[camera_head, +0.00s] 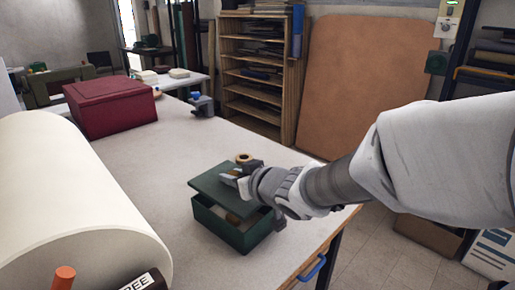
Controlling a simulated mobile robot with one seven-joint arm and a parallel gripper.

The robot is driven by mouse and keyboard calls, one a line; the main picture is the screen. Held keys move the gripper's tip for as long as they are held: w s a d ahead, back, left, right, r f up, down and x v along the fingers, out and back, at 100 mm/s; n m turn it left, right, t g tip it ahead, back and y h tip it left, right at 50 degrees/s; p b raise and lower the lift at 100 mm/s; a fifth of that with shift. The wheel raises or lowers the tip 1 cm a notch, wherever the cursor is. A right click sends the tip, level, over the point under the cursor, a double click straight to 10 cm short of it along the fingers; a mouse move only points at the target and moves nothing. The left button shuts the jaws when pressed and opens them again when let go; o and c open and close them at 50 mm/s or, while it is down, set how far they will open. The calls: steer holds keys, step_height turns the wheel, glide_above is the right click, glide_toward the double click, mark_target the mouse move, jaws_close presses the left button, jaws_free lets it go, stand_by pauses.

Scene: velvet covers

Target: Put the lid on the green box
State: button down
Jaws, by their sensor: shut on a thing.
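The green box (222,225) stands on the grey table near its right edge. Its green lid (211,184) is over the box, tilted and apart from the rim at the near side, with a gap that shows part of the inside. Something tan shows in that gap. My gripper (240,173) is shut on the lid, by what looks like a round tan knob (244,158) on its top. My gripper and wrist hide the right part of the lid and the far right corner of the box.
A large cream roll (70,205) fills the left of the table, with an orange-topped thing (63,277) in front. A dark red box (110,106) stands farther back. The table (175,140) is clear between these and the green box. A blue handle (312,268) hangs at the table's edge.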

steer(key=shift+f+b, duration=1.55)
steer(key=shift+f, duration=0.35)
steer(key=c, duration=0.5)
jaws_free()
steer(key=shift+r, duration=0.1)
steer(key=shift+c, duration=0.2)
